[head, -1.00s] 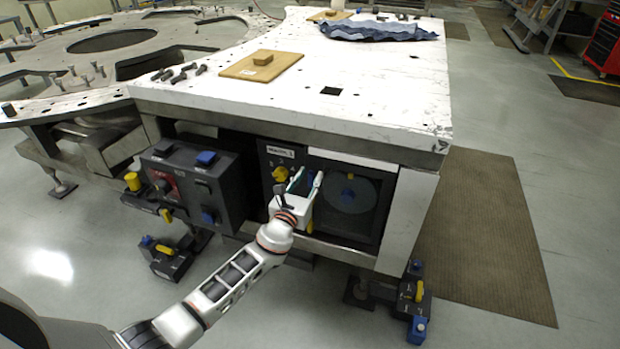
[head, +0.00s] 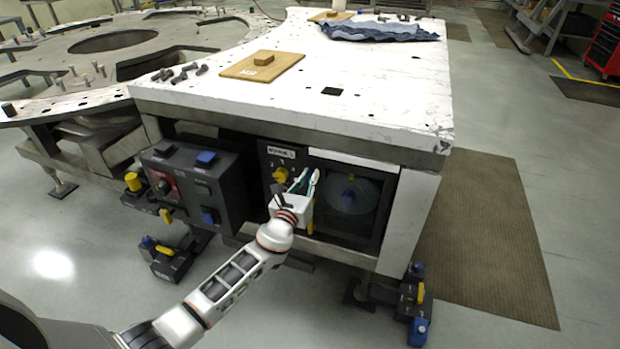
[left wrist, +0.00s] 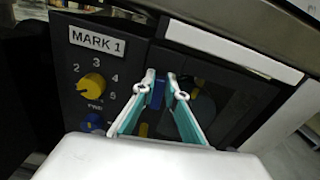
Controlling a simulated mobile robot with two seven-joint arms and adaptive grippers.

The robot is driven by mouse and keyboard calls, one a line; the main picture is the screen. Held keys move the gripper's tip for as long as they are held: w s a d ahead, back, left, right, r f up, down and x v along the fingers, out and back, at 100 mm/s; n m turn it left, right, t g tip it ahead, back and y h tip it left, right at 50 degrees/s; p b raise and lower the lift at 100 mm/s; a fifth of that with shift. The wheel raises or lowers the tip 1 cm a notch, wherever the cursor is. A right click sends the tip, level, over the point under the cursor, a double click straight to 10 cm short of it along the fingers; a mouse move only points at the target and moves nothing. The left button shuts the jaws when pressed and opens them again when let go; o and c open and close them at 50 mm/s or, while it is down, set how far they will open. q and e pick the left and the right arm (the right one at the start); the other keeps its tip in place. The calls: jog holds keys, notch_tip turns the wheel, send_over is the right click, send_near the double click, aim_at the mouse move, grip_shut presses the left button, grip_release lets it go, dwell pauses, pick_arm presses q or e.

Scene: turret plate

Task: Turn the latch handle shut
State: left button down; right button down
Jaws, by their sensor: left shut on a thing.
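My left gripper (head: 307,180) is at the front of the dark unit under the white plate, between the dial panel and the windowed door (head: 376,212). In the left wrist view its pale fingers with teal inner sides (left wrist: 167,88) come close together around a small blue piece (left wrist: 157,96), which looks like the latch handle. They are shut on it. Most of the handle is hidden by the fingers, so its angle cannot be told. My right gripper is not in view.
The panel marked MARK 1 has a yellow dial (left wrist: 92,84) and a blue knob (left wrist: 93,123). A dark control box (head: 208,185) stands left of my gripper. The white plate's edge (head: 290,122) overhangs above.

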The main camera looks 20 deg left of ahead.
pick_arm(q)
jog(key=shift+a+f+n, duration=0.15)
jog(key=shift+f+n, duration=0.05)
jog(key=shift+n, duration=0.6)
jog(key=n+b, duration=0.1)
jog(key=n, duration=0.2)
jog(key=shift+a+f+n+b, duration=0.15)
jog(key=shift+a+n+b, duration=0.15)
jog(key=shift+b, duration=0.1)
jog(key=shift+a+f+n+b, duration=0.15)
jog(key=shift+f+n+b, duration=0.15)
jog(key=shift+n, duration=1.65)
jog(key=shift+a+f+n+b, duration=0.2)
jog(key=shift+n+b, duration=0.05)
jog(key=shift+n, duration=1.65)
jog(key=shift+a+f+n+b, duration=0.15)
jog(key=shift+f+n+b, duration=0.15)
jog(key=shift+n, duration=1.65)
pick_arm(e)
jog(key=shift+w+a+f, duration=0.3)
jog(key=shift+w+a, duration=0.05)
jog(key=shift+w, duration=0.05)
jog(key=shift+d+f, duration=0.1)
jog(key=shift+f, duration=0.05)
pick_arm(q)
jog(key=c, duration=2)
grip_release()
jog(key=shift+c, duration=0.2)
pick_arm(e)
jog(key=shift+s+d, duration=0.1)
